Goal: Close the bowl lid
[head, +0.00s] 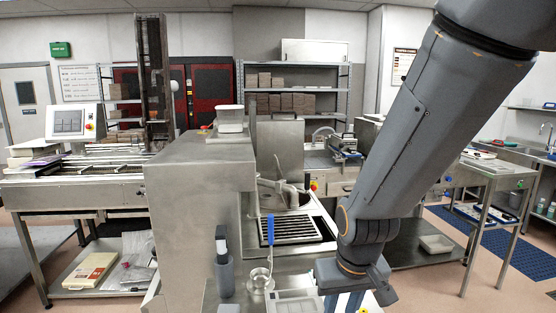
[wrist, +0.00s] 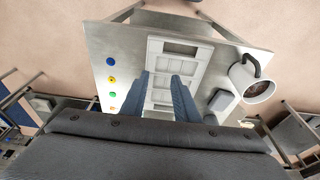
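An upright steel panel (head: 280,145), which looks like the raised bowl lid, stands behind the machine's bowl (head: 292,198). The bowl lies open, with a curved metal spout or paddle in it. The panel and the bowl are not recognisable in the wrist view. My gripper (head: 347,302) is low at the front right of the machine, well apart from the panel and partly cut off by the picture's bottom edge. In the wrist view my gripper (wrist: 160,77) has its two blue fingers apart, with nothing between them, above a pale mould tray (wrist: 158,68).
A slotted grille (head: 298,230) lies in front of the bowl, with a blue-handled tool (head: 270,235) near it. The steel housing (head: 198,190) stands to the left. The wrist view shows coloured buttons (wrist: 111,80) and a white jug (wrist: 250,82) beside the tray.

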